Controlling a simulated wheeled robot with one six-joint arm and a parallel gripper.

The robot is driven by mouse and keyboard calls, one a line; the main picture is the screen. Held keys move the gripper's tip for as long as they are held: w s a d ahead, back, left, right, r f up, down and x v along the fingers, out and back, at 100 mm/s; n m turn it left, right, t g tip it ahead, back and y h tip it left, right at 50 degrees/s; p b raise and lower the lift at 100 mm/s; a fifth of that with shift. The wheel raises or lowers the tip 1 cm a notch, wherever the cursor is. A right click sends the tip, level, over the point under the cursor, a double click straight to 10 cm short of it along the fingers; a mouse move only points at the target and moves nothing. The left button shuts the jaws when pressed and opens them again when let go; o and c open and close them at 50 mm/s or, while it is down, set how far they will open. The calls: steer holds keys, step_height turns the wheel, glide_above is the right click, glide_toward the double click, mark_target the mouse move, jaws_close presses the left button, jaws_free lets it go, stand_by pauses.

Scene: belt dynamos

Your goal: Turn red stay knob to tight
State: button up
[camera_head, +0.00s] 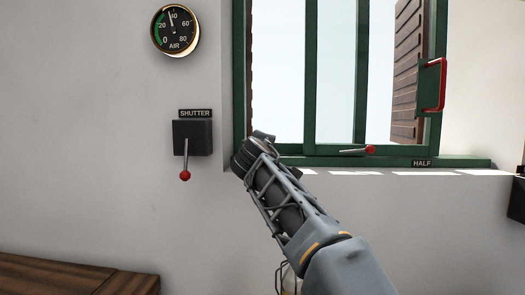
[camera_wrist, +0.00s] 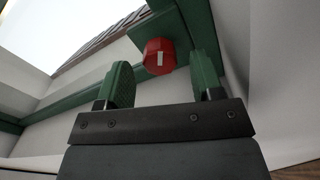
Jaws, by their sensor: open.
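The red knob (camera_wrist: 158,53) is a short red cylinder with a white mark on its face. It sits on green window framing in the wrist view, at the upper middle. My gripper (camera_wrist: 164,72) is open, with one green finger on each side of the knob's position in the picture. The knob appears just beyond and between the fingertips; I see no contact, and the exact depth is unclear. No "tight" marking is legible. In the head view my arm reaches to the window's lower left corner, and the knob and fingers are hidden behind it.
The green window frame (camera_head: 309,80) has a red-tipped lever (camera_head: 357,150), a HALF label (camera_head: 422,163) and a red handle (camera_head: 435,85) at right. A black SHUTTER box with a red-balled lever (camera_head: 186,160) is left of my arm. An AIR gauge (camera_head: 175,31) hangs above.

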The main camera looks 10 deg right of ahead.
steer(key=b+v, duration=0.2)
steer(key=v, duration=1)
steer(key=shift+s+d, duration=0.15)
